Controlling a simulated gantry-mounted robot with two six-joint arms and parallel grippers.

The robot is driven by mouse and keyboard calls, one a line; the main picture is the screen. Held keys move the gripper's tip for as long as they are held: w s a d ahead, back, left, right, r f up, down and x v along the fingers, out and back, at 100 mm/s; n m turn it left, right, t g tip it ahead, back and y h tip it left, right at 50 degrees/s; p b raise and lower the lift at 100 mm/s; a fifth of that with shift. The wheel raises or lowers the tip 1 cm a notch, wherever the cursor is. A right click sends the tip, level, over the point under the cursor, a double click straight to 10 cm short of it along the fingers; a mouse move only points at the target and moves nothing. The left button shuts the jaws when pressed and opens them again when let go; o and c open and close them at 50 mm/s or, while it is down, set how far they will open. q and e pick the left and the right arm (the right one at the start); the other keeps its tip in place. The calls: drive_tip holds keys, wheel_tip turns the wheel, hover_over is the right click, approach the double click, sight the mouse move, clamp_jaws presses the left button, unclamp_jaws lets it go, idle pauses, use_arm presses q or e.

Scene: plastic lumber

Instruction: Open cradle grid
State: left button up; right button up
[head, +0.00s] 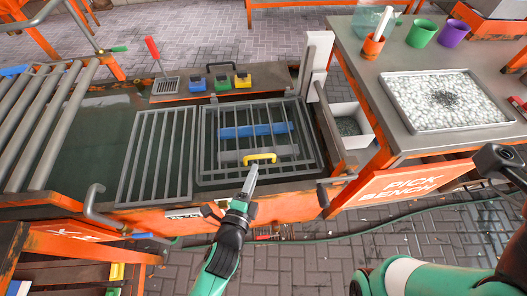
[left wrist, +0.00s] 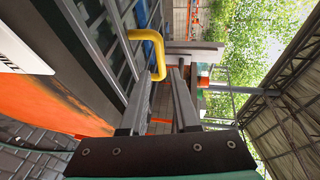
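The cradle grid (head: 207,150) is a grey barred frame lying flat over the dark tank. A yellow handle (head: 260,158) stands up at its near edge; the handle also shows in the left wrist view (left wrist: 158,42). A blue bar (head: 240,131) and a grey bar show under the grid. My left gripper (head: 252,172) is just in front of the handle. In the left wrist view my left gripper (left wrist: 162,72) has its fingers apart, with the handle's lower end at the gap between the tips. I cannot tell whether they touch. My right gripper's fingers are not visible.
A second grey grid (head: 128,190) lies to the left, beside rollers (head: 50,125). Several coloured blocks and a red-handled tool (head: 153,47) stand behind. A white post (head: 318,62) rises at the right rear corner. The pick bench (head: 405,125) with a pebble tray is right.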

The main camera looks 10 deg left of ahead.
sight(263, 150)
use_arm(q)
drive_tip(key=b+x, duration=0.5)
drive_tip(key=x, duration=0.5)
drive_tip(key=shift+w+f+b, duration=0.1)
drive_tip(key=shift+w+b, duration=0.2)
drive_tip(key=shift+b, duration=0.05)
drive_tip(key=shift+w, duration=0.1)
clamp_jaws()
idle(0.6)
